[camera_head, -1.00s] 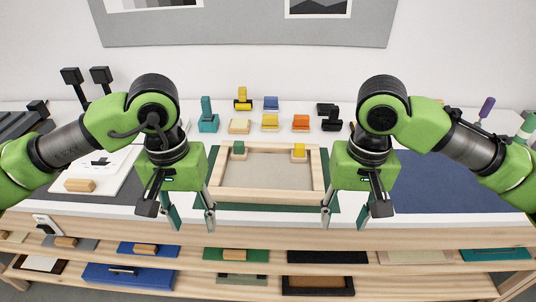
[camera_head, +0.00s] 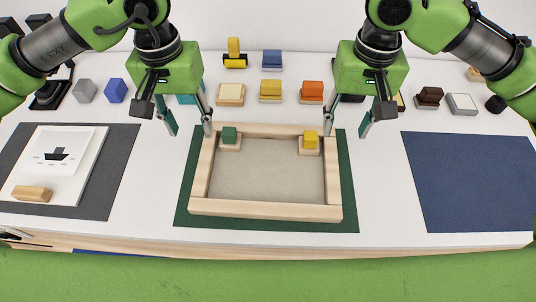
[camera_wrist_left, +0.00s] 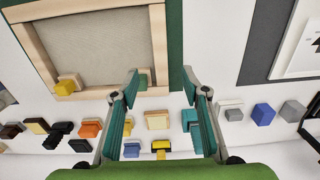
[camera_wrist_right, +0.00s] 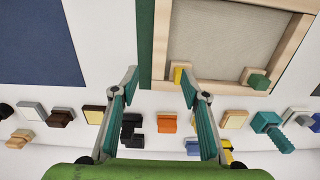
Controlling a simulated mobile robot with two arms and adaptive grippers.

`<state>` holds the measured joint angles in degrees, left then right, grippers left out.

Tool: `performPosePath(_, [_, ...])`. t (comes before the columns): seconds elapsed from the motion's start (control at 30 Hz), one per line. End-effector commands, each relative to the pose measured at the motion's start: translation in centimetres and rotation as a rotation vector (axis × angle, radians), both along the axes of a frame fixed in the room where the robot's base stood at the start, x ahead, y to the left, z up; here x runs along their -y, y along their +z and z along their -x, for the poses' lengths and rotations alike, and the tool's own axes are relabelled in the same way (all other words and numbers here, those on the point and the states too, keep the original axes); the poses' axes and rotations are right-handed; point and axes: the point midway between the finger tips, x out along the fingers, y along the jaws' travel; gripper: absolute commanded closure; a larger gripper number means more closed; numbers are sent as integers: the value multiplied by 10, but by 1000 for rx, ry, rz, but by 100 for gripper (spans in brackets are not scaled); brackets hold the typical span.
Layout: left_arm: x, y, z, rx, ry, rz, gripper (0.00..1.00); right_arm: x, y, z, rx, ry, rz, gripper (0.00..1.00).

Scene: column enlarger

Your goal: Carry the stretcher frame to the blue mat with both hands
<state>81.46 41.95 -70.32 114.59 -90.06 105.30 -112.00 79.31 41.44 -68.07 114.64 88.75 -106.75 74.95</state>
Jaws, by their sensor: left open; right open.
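The stretcher frame (camera_head: 265,210) is a pale wooden rectangle with grey canvas inside. It lies flat on a green mat (camera_head: 348,190) at the middle of the table. A green block (camera_head: 229,134) and a yellow block (camera_head: 310,140) sit on wooden bases at its far inner corners. The blue mat (camera_head: 470,180) lies bare at the right. My left gripper (camera_head: 188,133) is open and empty by the frame's far left corner. My right gripper (camera_head: 347,133) is open and empty by its far right corner. Both seem to be above the table, apart from the frame.
A row of small coloured blocks, among them an orange one (camera_head: 312,91) and a yellow one (camera_head: 270,90), stands behind the frame. A grey mat (camera_head: 110,170) with a white board lies at the left. White table between frame and blue mat is clear.

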Motion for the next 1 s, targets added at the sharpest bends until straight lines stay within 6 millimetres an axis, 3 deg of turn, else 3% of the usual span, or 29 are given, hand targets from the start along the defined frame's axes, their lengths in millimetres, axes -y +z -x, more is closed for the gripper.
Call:
performPosePath(0.23, [0, -2, 0, -1, 1, 0, 58, 0, -2, 0, -1, -1, 0, 58])
performPosePath(0.37, [0, -13, 0, -4, 1, 0, 58, 0, -13, 0, -3, -1, 0, 58])
performPosePath(1.0, [0, -124, 0, -2, 2, -1, 58, 1, -124, 0, -2, -2, 2, 58])
